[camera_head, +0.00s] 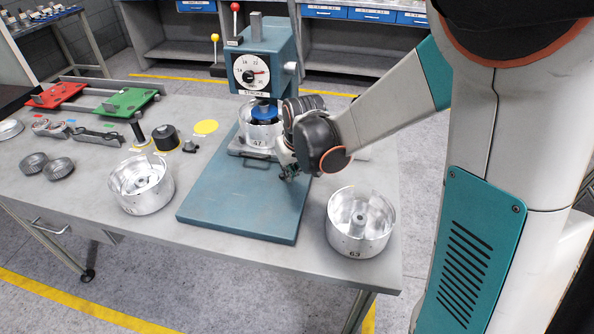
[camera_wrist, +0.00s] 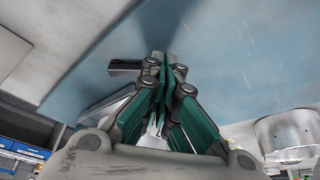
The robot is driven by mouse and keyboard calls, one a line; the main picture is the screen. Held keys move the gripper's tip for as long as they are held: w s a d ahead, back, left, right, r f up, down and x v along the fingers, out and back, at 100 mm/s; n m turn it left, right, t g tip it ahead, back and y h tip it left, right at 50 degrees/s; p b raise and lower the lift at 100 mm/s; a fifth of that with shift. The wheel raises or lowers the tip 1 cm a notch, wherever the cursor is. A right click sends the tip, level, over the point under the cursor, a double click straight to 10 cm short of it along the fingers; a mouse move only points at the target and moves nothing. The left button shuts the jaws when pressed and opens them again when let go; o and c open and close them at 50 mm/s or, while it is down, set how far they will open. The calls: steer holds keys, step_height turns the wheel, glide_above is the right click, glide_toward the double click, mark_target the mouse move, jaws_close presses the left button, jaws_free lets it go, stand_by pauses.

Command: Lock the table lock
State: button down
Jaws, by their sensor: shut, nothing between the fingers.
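The blue press (camera_head: 265,58) stands on the table with a dial on its front. Its flat blue base plate (camera_head: 245,205) extends toward the near edge. A metal drum marked 47 (camera_head: 258,130) sits under the press head on a grey plate (camera_head: 250,154). My gripper (camera_head: 287,174) is low over the base plate, right of the drum and close to the grey plate. In the wrist view its fingers (camera_wrist: 165,65) are shut and empty, with the blue base plate (camera_wrist: 225,60) behind them. I cannot clearly pick out the table lock; my gripper may hide it.
A drum marked 63 (camera_head: 360,226) stands at the table's right, and another open drum (camera_head: 141,186) stands left of the base plate. Red (camera_head: 56,95) and green (camera_head: 125,102) fixtures and several small parts occupy the left side. The front of the base plate is clear.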

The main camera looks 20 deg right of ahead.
steer(key=m, duration=0.1)
steer(key=w+a+m, duration=0.1)
steer(key=shift+w+a+m+h, duration=0.2)
steer(key=shift+a+m+h, duration=0.1)
steer(key=shift+m+h, duration=0.1)
steer(key=w+m, duration=0.1)
steer(key=a+m+h, duration=0.1)
steer(key=shift+w+m, duration=0.3)
steer(key=shift+w, duration=0.05)
steer(key=w+m, duration=0.1)
steer(key=m, duration=0.1)
steer(key=shift+w+a+m+g+h, duration=0.2)
steer(key=shift+w+m+g+h, duration=0.1)
steer(key=shift+w+m+h, duration=0.1)
steer(key=shift+w, duration=0.45)
steer(key=shift+w, duration=0.1)
